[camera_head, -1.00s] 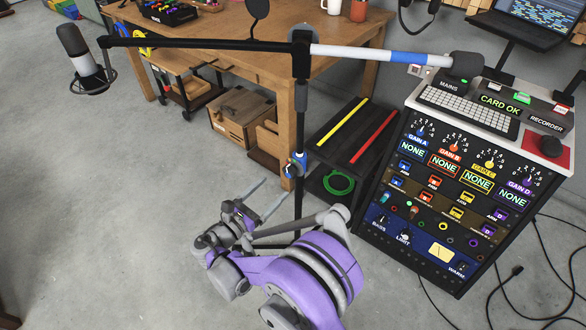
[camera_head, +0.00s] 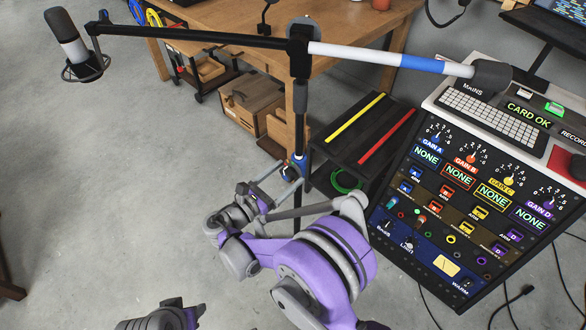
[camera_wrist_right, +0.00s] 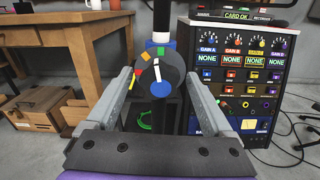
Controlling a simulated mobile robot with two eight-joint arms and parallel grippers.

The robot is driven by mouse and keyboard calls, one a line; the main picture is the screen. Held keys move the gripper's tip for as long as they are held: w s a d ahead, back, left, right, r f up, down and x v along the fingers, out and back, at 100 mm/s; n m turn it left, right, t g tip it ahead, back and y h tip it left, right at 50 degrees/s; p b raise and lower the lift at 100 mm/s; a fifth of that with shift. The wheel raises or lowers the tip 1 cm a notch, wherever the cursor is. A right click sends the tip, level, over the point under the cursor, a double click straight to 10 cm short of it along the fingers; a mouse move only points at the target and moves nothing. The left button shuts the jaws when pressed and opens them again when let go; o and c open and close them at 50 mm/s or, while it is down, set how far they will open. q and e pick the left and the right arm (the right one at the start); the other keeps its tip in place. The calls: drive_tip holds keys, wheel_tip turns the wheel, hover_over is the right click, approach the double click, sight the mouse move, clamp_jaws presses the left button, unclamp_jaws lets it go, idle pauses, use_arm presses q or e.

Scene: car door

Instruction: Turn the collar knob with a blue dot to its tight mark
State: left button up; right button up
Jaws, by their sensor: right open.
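The collar knob (camera_wrist_right: 150,78) is a dark round knob on the stand's pole, straight ahead in the right wrist view. A blue dot (camera_wrist_right: 161,89) shows low on its face, with a white line near the middle. Green, orange, yellow and red marks lie around its upper and left side. In the head view the blue collar (camera_head: 298,161) is small, and its knob is partly hidden by my gripper. My right gripper (camera_head: 289,174) is open, its fingers pointing at the knob, one on each side in the wrist view. No contact is visible.
The black pole (camera_head: 300,100) carries a long boom (camera_head: 200,42) with a microphone (camera_head: 66,38) at its left end. A black shelf (camera_head: 352,140) with yellow and red bars stands behind. A mixer console (camera_head: 470,200) is at right. The floor at left is clear.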

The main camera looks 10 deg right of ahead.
drive_tip(key=shift+w+d, duration=0.15)
drive_tip(key=shift+d, duration=0.05)
drive_tip(key=shift+a, duration=0.1)
drive_tip(key=shift+c, duration=0.6)
clamp_jaws()
drive_tip(key=shift+m+p, duration=0.3)
drive_tip(key=shift+m, duration=1)
